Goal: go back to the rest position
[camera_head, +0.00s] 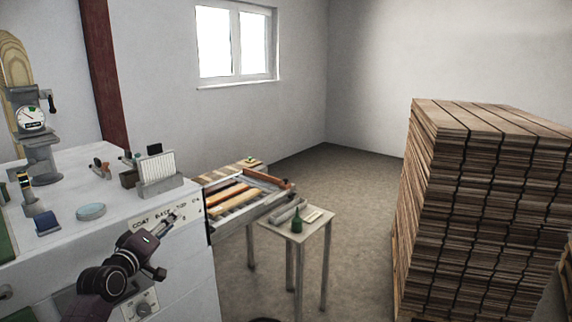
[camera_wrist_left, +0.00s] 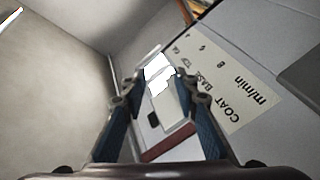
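My left gripper (camera_head: 170,245) is in front of the white machine (camera_head: 190,275), beside its front panel with the "COAT BASE" label strip (camera_head: 158,219). Its two fingers are spread apart and nothing shows held in the head view. In the left wrist view, the blue-grey fingers (camera_wrist_left: 165,85) stand apart, with the label strip (camera_wrist_left: 235,95) to their right. A bright white patch and a pale piece with a reddish edge show between the fingers; I cannot tell what they are. My right gripper is not in view.
A tall board stack (camera_head: 480,220) is further right.

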